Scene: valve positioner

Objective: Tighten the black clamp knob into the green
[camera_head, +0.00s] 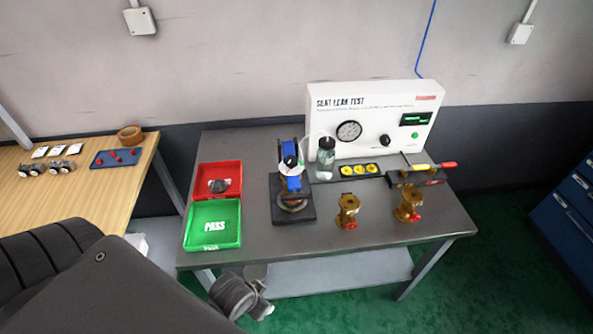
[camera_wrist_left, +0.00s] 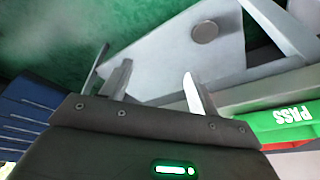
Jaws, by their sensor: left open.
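A blue clamp (camera_head: 293,183) stands on a dark base plate in the middle of the bench. Any green mark on the disc is too small to make out. My left gripper (camera_wrist_left: 150,78) is open and empty in the left wrist view, with the bench's metal frame beyond its fingers. In the head view my left arm comes in at the lower left, below the bench's front edge and well away from the knob. My right gripper is not in view.
A green PASS tray (camera_head: 212,240) and a red tray (camera_head: 230,173) lie left of the clamp. A clear bottle (camera_head: 325,163) stands close behind it, before the white seat leak test panel (camera_head: 335,118). Brass valves (camera_head: 347,212) stand to the right. The front bench strip is clear.

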